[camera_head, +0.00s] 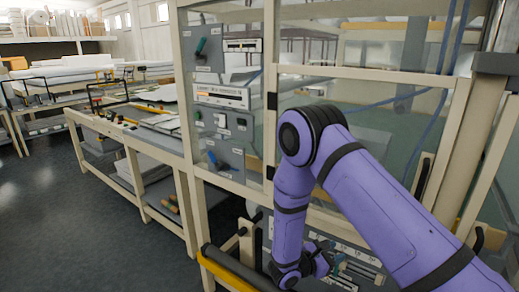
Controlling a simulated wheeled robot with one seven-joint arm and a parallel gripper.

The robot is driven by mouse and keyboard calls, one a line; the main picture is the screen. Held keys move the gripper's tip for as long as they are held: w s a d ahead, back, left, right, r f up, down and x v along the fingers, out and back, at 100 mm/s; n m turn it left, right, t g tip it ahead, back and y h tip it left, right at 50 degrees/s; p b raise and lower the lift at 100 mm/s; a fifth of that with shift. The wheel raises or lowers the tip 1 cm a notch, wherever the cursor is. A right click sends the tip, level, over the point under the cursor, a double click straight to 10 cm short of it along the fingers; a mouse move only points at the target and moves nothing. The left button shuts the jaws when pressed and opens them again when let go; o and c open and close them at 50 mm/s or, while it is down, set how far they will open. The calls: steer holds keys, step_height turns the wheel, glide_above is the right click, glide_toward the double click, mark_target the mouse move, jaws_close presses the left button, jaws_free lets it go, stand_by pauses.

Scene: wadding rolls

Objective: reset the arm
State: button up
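My purple arm enters from the lower right, rises to a bent elbow near the middle, then drops down to the wrist at the bottom of the picture. My gripper (326,264) is small and partly hidden by the wrist. It is in front of the grey lower panel (358,266) of a framed machine, which has white labels and a teal part. I cannot tell whether the gripper touches the panel or whether its fingers are open or shut.
The machine's cream frame (187,100) and clear panes stand close before me. A black roller with a yellow bar (235,268) crosses the bottom.

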steer(key=s+d+r+m+g+y, duration=0.2)
steer(key=s+d+r+m+g, duration=0.15)
steer(key=r, duration=0.45)
steer(key=s+d+r+m+g+y, duration=0.25)
steer(key=r+m, duration=0.25)
steer(key=r, duration=0.4)
steer(key=s+d+r+m+g+y, duration=0.1)
steer(key=s+d+r+m+g, duration=0.25)
steer(key=r, duration=0.45)
steer(key=s+a+r+m+t+y, duration=0.1)
steer(key=s+r+m+t+y, duration=0.3)
steer(key=s+r, duration=0.3)
steer(key=s+a+r+m+t+y, duration=0.1)
steer(key=s+r+m+t+y, duration=0.3)
steer(key=s, duration=0.8)
step_height(320, 180, up, 4)
steer(key=shift+s+a+r+m+y, duration=0.1)
steer(key=shift+s+a+m+y, duration=0.15)
steer(key=shift+y, duration=0.9)
